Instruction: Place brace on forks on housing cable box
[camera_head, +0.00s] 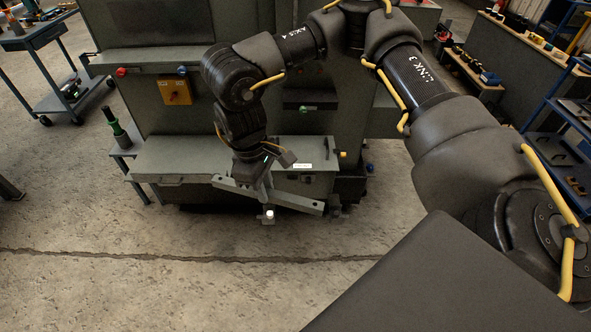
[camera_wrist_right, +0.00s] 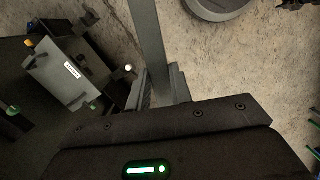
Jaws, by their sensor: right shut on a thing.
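The brace (camera_head: 299,202) is a long grey metal bar. My right gripper (camera_head: 262,188) is shut on it near its middle and holds it above the floor, before the front of the grey machine. The wrist view shows the brace (camera_wrist_right: 148,38) running up between the fingers of the right gripper (camera_wrist_right: 160,92). The housing cable box (camera_head: 316,181) is grey with a white label, partly behind the brace. In the wrist view the box (camera_wrist_right: 58,82) lies left of the brace, apart from it. Dark fork-like brackets (camera_wrist_right: 94,108) show at its edge. My left gripper is out of view.
The grey machine housing (camera_head: 150,110) stands behind my gripper, with a yellow switch panel (camera_head: 175,92). A green-and-black tool (camera_head: 116,126) stands on a ledge at its left. The front floor is clear.

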